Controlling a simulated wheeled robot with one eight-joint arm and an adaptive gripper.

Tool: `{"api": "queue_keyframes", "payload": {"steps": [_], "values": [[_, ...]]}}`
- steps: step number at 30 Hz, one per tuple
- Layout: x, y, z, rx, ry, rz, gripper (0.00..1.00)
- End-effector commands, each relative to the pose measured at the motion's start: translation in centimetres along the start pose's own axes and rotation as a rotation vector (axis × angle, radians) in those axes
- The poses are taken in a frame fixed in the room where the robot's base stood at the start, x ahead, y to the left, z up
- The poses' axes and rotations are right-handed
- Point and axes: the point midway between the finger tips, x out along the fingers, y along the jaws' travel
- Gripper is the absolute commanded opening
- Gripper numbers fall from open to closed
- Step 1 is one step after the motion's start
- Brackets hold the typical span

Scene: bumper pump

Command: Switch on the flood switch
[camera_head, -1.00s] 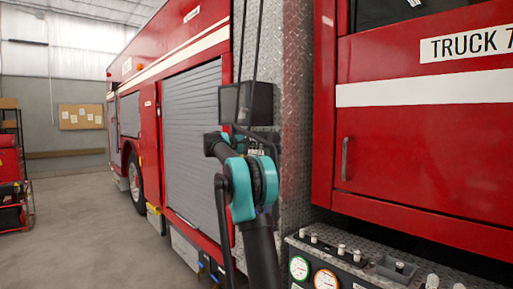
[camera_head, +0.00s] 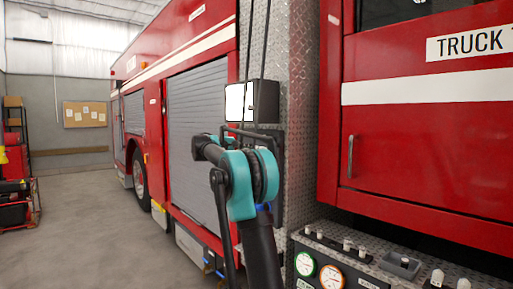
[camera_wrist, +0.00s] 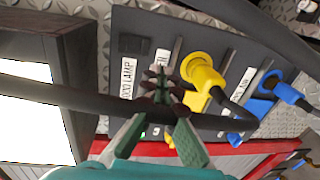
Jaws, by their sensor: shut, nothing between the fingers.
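In the wrist view a dark switch panel (camera_wrist: 215,40) fills the upper middle. A white label (camera_wrist: 128,78) on it reads partly "...OOD LAMP", and a black rocker switch (camera_wrist: 135,44) sits beside that label. I cannot tell from the picture whether this rocker is the flood switch. My gripper (camera_wrist: 158,82) is shut and empty in front of the panel, near the label; contact cannot be told. A small green light shows low on the panel, near my fingers. The flood lamp (camera_head: 239,103) glows white in the head view; its bright face (camera_wrist: 35,110) also fills the left of the wrist view.
A yellow plug (camera_wrist: 202,75) and a blue plug (camera_wrist: 285,92) with cables sit on the panel's right side. A dark cable crosses in front of my fingers. The red truck (camera_head: 400,135) stands close on the right; open floor (camera_head: 90,230) lies left.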

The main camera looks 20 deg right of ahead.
Motion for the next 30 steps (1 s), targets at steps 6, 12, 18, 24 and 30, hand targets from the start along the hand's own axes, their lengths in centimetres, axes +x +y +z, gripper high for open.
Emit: {"api": "queue_keyframes", "payload": {"steps": [6,12,18,24,30], "values": [[-3.2,-0.8,0.0,0.0,0.0,0.0,0.0],[-4.2,-1.0,0.0,0.0,-0.001,0.0,0.0],[-4.2,-1.0,0.0,0.0,-0.001,0.0,0.0],[-4.2,-1.0,0.0,0.0,-0.001,0.0,0.0],[-4.1,-3.8,2.0,0.02,0.001,-0.073,0.0]]}}
